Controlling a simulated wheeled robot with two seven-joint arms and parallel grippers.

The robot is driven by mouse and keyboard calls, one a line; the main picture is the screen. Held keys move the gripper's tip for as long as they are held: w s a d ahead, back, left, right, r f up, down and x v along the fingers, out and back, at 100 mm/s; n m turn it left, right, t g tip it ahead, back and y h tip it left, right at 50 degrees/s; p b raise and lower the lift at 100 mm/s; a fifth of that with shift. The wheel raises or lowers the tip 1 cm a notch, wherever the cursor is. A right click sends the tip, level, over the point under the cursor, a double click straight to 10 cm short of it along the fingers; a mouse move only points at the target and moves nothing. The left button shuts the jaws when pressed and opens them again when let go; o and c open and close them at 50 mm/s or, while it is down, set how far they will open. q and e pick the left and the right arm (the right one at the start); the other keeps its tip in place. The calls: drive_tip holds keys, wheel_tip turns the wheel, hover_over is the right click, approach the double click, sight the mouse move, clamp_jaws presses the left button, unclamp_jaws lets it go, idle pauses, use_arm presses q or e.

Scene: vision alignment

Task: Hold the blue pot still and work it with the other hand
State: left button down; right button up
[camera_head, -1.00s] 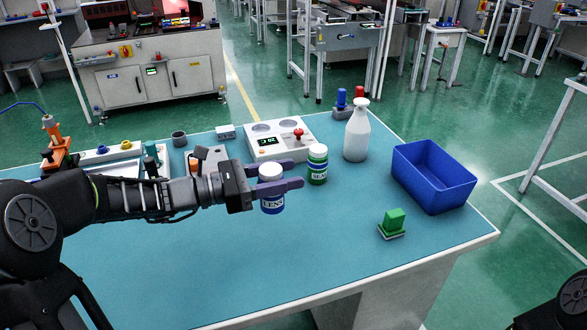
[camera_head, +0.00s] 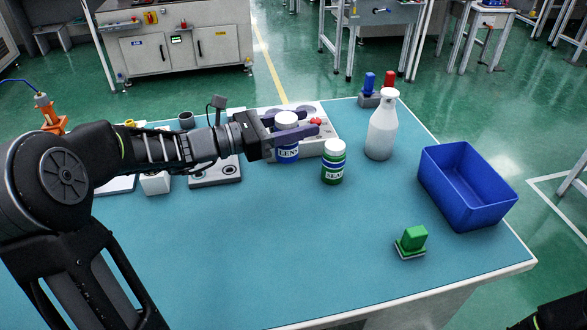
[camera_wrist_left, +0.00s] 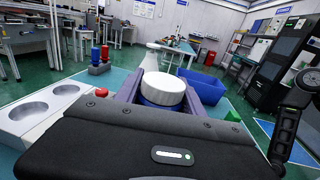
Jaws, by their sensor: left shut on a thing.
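The blue pot (camera_head: 288,153) has a white lid and a white label reading LENS. My left gripper (camera_head: 302,129) is shut on it, with a purple finger on either side below the lid. The pot is upright and looks held above the table, in front of the grey station. In the left wrist view the white lid of the blue pot (camera_wrist_left: 163,89) shows between the fingers, and most of its body is hidden. My right gripper is not in view; only a dark piece of my arm shows at the bottom right of the head view.
A green pot (camera_head: 333,171) with a white lid stands just right of the blue pot. Behind are a grey station (camera_head: 318,149) and a white bottle (camera_head: 382,128). A blue bin (camera_head: 462,207) and a green block (camera_head: 413,238) are at right. The table's front middle is clear.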

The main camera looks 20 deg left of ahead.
use_arm(q)
wheel_tip(320, 180, down, 5)
drive_tip(key=shift+r, duration=0.2)
drive_tip(key=shift+f+b, duration=0.55)
drive_tip(key=shift+f, duration=1.35)
drive_tip(key=shift+f, duration=0.1)
drive_tip(key=c, duration=0.7)
unclamp_jaws()
drive_tip(key=v, duration=1.2)
